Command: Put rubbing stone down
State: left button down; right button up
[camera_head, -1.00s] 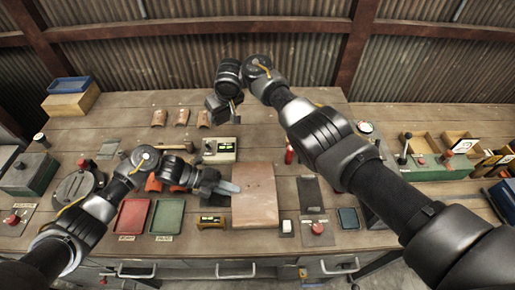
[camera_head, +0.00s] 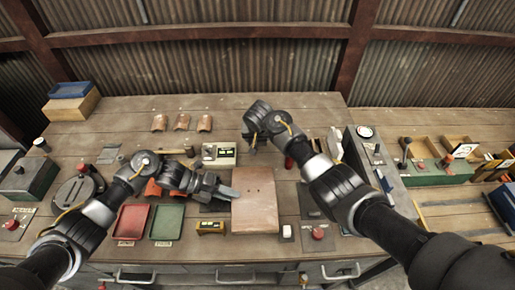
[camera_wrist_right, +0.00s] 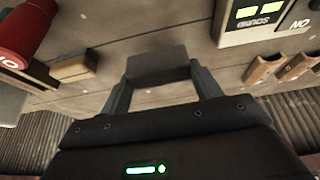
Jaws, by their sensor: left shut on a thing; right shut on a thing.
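My right gripper (camera_wrist_right: 160,88) is shut on a dark grey block (camera_wrist_right: 157,62), which looks like the rubbing stone; the block spans its fingertips in the right wrist view. In the head view this gripper (camera_head: 251,142) points down over the bench, behind the tan plate (camera_head: 255,212); whether the block touches the bench is unclear. My left gripper (camera_head: 214,189) is shut on a flat grey-blue piece (camera_head: 229,192), which reaches to the left edge of the plate.
The bench (camera_head: 125,100) carries a display box (camera_head: 219,153) left of my right gripper and a red cylinder (camera_head: 290,161) to its right. Red (camera_head: 132,221) and green (camera_head: 167,221) trays lie front left. Several curved brown pieces (camera_head: 182,121) lie at the back. The bench's back middle is clear.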

aim_at(257, 144)
jog(key=shift+f, duration=2.7)
jog(key=shift+f, duration=0.2)
jog(key=o, duration=1.2)
jog(key=shift+r, duration=0.1)
jog(key=shift+s+a+r, duration=0.1)
jog(key=shift+s+r, duration=0.05)
jog(key=shift+r, duration=0.3)
jog(key=v, duration=1.1)
jog(key=shift+s+r, duration=0.1)
